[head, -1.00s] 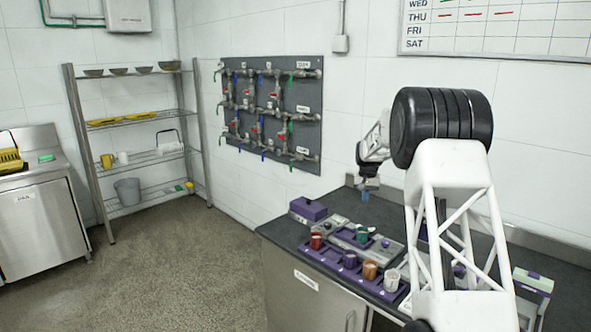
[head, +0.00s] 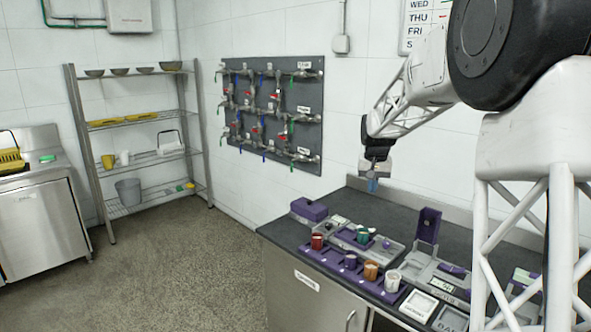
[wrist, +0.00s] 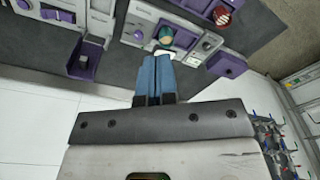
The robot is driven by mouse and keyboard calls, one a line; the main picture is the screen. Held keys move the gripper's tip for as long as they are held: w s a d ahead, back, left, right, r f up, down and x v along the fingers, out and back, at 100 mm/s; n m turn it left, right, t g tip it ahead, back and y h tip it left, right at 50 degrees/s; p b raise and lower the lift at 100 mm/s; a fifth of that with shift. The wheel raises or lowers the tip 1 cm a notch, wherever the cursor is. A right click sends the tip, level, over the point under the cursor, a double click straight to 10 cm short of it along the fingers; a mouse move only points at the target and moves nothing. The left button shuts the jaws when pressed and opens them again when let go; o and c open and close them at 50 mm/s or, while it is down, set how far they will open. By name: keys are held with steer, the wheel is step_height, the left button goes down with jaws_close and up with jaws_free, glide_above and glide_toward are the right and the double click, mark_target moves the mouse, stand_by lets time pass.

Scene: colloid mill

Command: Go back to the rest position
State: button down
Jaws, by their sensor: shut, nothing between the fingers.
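My gripper (head: 372,185) hangs above the back part of the dark counter (head: 345,201), pointing down, clear of the things on it. In the wrist view its two blue fingers (wrist: 153,78) are together with nothing between them. Below and beyond the fingertips, a green cup (wrist: 165,36) sits on a grey device. My arm reaches in from the right of the head view.
A purple rack (head: 335,266) holds red, purple, orange and white cups along the counter's front. Grey devices with purple parts (head: 428,226) stand to the right. A valve panel (head: 272,110) hangs on the wall. Floor at left is clear.

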steer(key=s+a+r+n, duration=0.1)
steer(key=s+a+r, duration=0.15)
steer(key=s, duration=1.15)
steer(key=s+a+r, duration=0.1)
steer(key=s+r, duration=0.2)
steer(key=s, duration=1.1)
steer(key=s+a+f, duration=0.1)
steer(key=s+f, duration=0.3)
steer(key=s, duration=0.9)
steer(key=s+f+t, duration=0.1)
steer(key=s+f, duration=0.3)
steer(key=s, duration=0.8)
steer(key=shift+s+a+f+n+t, duration=0.15)
steer(key=shift+s+a+n+t, duration=0.15)
steer(key=shift+s+a+n, duration=0.1)
